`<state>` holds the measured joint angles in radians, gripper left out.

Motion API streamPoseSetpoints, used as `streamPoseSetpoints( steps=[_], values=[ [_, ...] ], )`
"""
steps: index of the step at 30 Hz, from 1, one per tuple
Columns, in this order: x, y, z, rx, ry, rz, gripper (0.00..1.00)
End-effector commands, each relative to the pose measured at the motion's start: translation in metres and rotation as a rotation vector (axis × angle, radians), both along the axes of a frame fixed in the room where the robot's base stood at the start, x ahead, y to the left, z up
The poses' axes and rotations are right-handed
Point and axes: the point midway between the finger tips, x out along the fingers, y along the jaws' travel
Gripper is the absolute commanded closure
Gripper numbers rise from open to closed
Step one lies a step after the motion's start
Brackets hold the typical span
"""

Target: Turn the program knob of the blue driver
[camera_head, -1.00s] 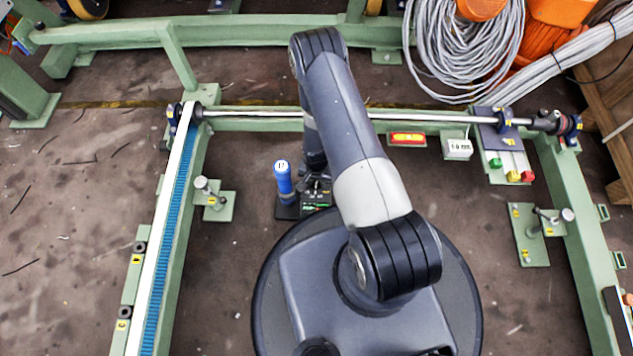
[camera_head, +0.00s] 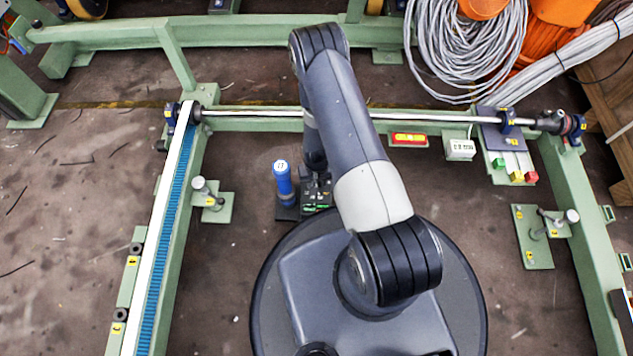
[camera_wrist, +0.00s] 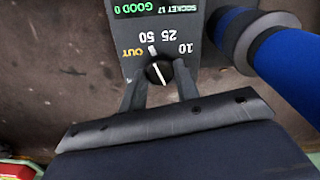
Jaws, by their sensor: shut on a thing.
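The blue driver (camera_head: 284,185) stands upright on a dark base left of my forearm in the head view. Its blue body crosses the right side of the wrist view (camera_wrist: 287,62). Beside it is a dark panel (camera_head: 317,196) with a display. In the wrist view the panel carries a round black program knob (camera_wrist: 159,73) with a white line, ringed by upside-down labels OUT, 50, 25 and 10. The line leans up and slightly left, roughly toward 50. My gripper (camera_wrist: 160,76) has one finger on each side of the knob and is shut on it.
A green frame with a blue toothed belt (camera_head: 168,230) runs at the left. A metal shaft (camera_head: 255,112) crosses behind my arm. A small green bracket (camera_head: 212,206) stands left of the driver. Coiled grey cable (camera_head: 465,55) lies at the back right.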

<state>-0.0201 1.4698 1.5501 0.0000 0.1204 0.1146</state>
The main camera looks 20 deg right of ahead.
Motion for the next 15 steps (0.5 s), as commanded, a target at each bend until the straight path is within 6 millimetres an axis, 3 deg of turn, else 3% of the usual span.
streamPoseSetpoints(
  steps=[8, 9, 15],
  values=[
    [-0.0024, 0.0002, -0.0002, 0.000, 0.006, 0.000, 0.92],
    [-0.0025, 0.0002, -0.0002, 0.000, 0.006, 0.000, 0.66],
    [-0.0015, 0.0001, -0.0001, 0.000, 0.004, -0.001, 0.50]
  ],
)
